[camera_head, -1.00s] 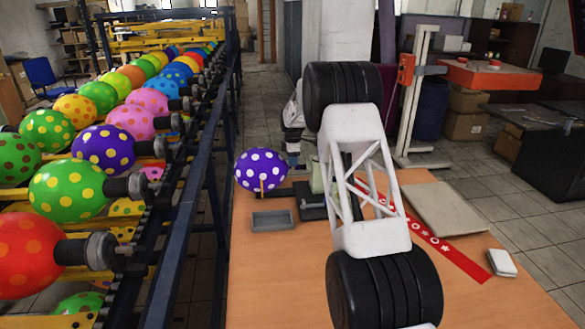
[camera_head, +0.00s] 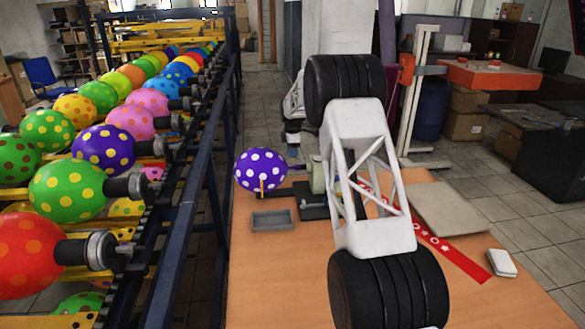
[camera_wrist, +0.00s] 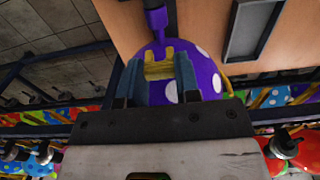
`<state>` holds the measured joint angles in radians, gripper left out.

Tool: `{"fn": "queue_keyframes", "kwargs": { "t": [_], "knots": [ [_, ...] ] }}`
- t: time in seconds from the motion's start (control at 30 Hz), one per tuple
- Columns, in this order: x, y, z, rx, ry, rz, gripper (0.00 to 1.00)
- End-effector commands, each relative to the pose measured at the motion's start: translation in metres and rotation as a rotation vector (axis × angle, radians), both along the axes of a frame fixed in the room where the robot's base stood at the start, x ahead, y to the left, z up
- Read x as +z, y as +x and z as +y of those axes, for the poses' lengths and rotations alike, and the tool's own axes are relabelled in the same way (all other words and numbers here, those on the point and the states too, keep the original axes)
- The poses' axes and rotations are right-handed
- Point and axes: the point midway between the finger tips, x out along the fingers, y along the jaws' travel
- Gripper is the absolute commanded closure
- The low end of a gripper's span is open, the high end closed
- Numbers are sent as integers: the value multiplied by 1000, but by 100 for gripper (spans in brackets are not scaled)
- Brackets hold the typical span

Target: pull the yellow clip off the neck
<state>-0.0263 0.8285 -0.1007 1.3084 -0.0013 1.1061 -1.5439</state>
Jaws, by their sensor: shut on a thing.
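The yellow clip (camera_wrist: 158,66) sits between the two blue-grey fingers of my gripper (camera_wrist: 158,80) in the wrist view, and the fingers are shut on it. Behind it is the purple balloon with white spots (camera_wrist: 208,78). Its narrow purple neck (camera_wrist: 155,20) points to the top of that view, beyond the clip. I cannot tell whether the clip still touches the neck.
A grey tray (camera_head: 273,220) lies on the orange table (camera_head: 285,270) in front of the balloon. A pale green object (camera_head: 317,176) stands to its right. A red strip with white stars (camera_head: 455,258) and a flat board (camera_head: 450,211) lie further right. A balloon rack (camera_head: 195,190) runs along the left.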

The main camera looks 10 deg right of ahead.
Motion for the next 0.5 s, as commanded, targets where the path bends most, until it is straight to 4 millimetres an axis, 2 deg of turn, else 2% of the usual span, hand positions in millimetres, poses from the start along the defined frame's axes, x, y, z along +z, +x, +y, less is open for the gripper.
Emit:
{"fn": "queue_keyframes", "kwargs": {
  "t": [0.5],
  "knots": [
    [22, 0, 0, 0, 0, -2, 89]
  ]
}}
